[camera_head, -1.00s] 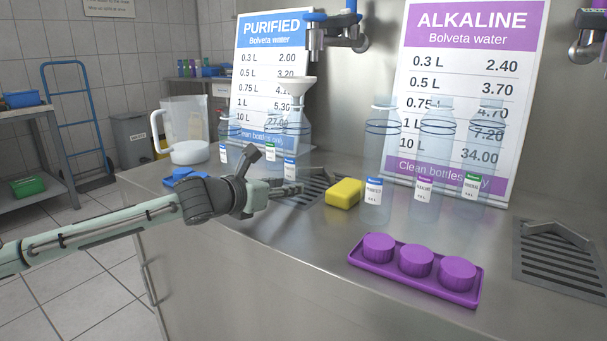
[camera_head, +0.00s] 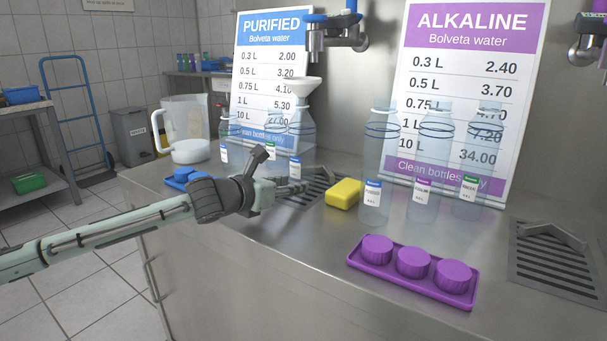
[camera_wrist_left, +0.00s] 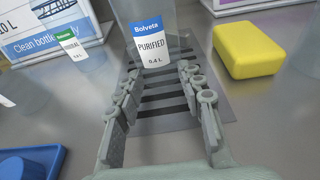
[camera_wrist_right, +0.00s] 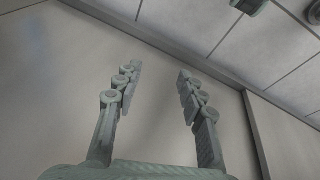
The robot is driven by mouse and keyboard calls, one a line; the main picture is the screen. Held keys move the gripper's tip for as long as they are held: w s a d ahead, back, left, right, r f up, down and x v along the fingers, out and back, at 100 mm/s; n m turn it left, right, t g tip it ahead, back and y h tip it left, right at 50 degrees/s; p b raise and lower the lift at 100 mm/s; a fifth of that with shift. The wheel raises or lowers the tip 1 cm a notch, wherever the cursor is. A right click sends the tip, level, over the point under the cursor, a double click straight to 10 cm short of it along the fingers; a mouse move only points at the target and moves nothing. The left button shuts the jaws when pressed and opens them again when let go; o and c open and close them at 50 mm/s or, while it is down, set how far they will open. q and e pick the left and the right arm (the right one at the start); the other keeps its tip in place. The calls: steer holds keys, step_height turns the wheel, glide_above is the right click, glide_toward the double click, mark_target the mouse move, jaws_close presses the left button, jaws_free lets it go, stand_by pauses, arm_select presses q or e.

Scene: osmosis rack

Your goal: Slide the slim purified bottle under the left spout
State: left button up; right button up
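The clear slim bottle with a blue "Purified 0.4 L" label stands upright just ahead of my left fingertips in the left wrist view (camera_wrist_left: 152,48), over the far part of the left drip grate (camera_wrist_left: 165,100). In the head view this bottle (camera_head: 301,130) has a white funnel (camera_head: 301,86) above it. The left spout (camera_head: 316,40) with a blue top hangs above and slightly right of it. My left gripper (camera_head: 303,187) is low over the counter; its fingers (camera_wrist_left: 157,70) are spread. Whether they touch the bottle is unclear. My right gripper (camera_wrist_right: 155,75) is open and empty, facing plain panels.
A yellow sponge (camera_head: 344,193) lies right of the grate. Other bottles stand left, including a green-labelled one (camera_wrist_left: 68,42), and right (camera_head: 378,150). A jug (camera_head: 186,130), blue tray (camera_head: 185,179) and purple cap tray (camera_head: 360,283) occupy the counter. The front middle is clear.

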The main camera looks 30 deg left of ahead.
arm_select(q)
steer(key=shift+w+p, duration=0.65)
steer(key=shift+w+d+r+p, duration=0.1)
steer(key=shift+w+d+p, duration=0.05)
steer(key=shift+w+p, duration=1.2)
steer(key=shift+w, duration=0.35)
steer(key=shift+s, duration=1.3)
steer(key=shift+s+a+f+b, duration=0.1)
steer(key=shift+s+b, duration=0.2)
steer(key=shift+s, duration=0.2)
steer(key=shift+s+a+f+b, duration=0.1)
steer(key=shift+s+b, duration=0.2)
steer(key=shift+s, duration=0.2)
steer(key=shift+s+a+f+b, duration=0.1)
steer(key=shift+s+b, duration=0.75)
steer(key=shift+s, duration=0.5)
steer(key=shift+s+a+b, duration=0.35)
steer(key=shift+s+b, duration=0.05)
steer(key=shift+s, duration=0.7)
steer(key=shift+s+d+b, duration=0.25)
steer(key=shift+d+b, duration=0.05)
steer(key=shift+b, duration=0.05)
steer(key=shift+r, duration=0.2)
arm_select(e)
step_height(320, 180, down, 15)
steer(key=s, duration=0.2)
steer(key=shift+s+d+g, duration=0.2)
steer(key=shift+g, duration=0.2)
steer(key=shift+r, duration=0.1)
